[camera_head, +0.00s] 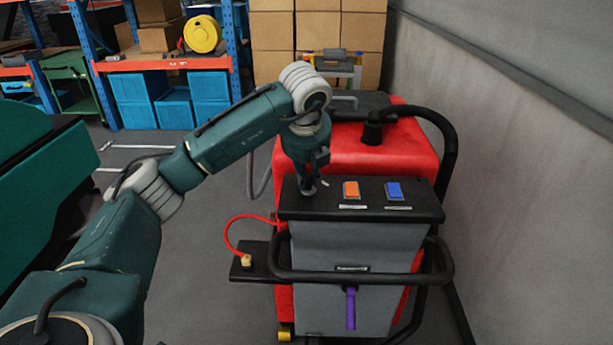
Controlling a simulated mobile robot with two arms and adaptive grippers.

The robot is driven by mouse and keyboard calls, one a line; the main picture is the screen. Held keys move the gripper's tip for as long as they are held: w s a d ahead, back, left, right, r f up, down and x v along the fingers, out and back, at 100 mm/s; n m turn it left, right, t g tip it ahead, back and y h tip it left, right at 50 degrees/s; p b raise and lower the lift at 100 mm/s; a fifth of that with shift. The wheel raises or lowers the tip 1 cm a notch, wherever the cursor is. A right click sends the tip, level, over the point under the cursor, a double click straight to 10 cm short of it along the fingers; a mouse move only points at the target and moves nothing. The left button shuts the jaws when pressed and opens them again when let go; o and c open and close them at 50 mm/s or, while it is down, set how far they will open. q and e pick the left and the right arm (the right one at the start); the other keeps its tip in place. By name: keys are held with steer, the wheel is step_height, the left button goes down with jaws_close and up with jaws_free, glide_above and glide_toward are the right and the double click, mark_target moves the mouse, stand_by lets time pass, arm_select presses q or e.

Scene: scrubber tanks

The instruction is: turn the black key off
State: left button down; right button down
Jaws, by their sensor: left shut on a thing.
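The black key is on the left part of the dark top panel (420,213) of the red and grey scrubber machine. My left gripper (308,188) points down at this spot and is shut on the key. The fingers hide most of the key, so I cannot tell its turn angle. A small pale mark shows just right of the fingertips. An orange switch (351,190) and a blue switch (394,190) sit to the right on the same panel, clear of the gripper. My right gripper is not in view.
A black handlebar (360,279) runs around the machine's grey front, with a purple handle (350,308) below. A red cable (233,229) loops at the left. A grey wall (530,150) stands at the right. Shelves with blue bins (174,108) and cardboard boxes (272,32) are behind.

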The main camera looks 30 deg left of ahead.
arm_select(q)
steer(key=c, duration=1.6)
jaws_free()
steer(key=shift+c, duration=0.2)
steer(key=shift+r, duration=0.1)
steer(key=v, duration=1.2)
